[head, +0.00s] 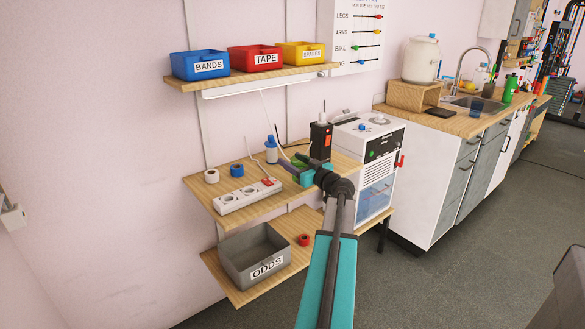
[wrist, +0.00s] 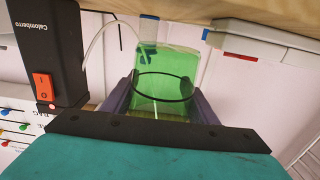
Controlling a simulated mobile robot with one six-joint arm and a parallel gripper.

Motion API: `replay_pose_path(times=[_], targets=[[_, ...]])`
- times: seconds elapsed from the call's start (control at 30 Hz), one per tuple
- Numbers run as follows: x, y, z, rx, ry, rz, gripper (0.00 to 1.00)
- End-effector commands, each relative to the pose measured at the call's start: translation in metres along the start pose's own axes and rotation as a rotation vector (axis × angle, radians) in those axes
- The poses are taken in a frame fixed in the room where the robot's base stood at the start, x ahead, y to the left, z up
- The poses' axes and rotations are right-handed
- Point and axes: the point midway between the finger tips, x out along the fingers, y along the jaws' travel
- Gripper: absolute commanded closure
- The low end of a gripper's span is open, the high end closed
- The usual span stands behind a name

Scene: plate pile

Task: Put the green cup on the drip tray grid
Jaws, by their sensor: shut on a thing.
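The green cup (wrist: 165,75) is see-through, with a dark ring around it. In the wrist view it sits between the two purple-grey fingers of my gripper (wrist: 158,95), which are shut on it. A black machine with a red switch (wrist: 43,88) stands beside the cup in the wrist view. It also shows behind my gripper in the head view (head: 321,138). I cannot make out the drip tray grid in either view.
A power strip (head: 242,197), a blue tape roll (head: 237,170) and a white tape roll (head: 211,176) lie left of my gripper. A blue-white bottle (head: 271,152) is just behind. A white machine (head: 377,165) stands to the right. A grey ODDS bin (head: 252,258) is below.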

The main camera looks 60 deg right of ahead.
Motion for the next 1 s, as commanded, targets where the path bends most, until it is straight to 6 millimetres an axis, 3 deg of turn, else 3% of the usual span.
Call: replay_pose_path(times=[0.27,0.6,1.0], targets=[[0.017,0.013,0.002,0.0,0.0,0.001,0.72],[0.013,0.01,0.03,0.001,0.0,0.0,0.72],[0.013,0.01,0.033,0.0,0.0,0.0,0.72]])
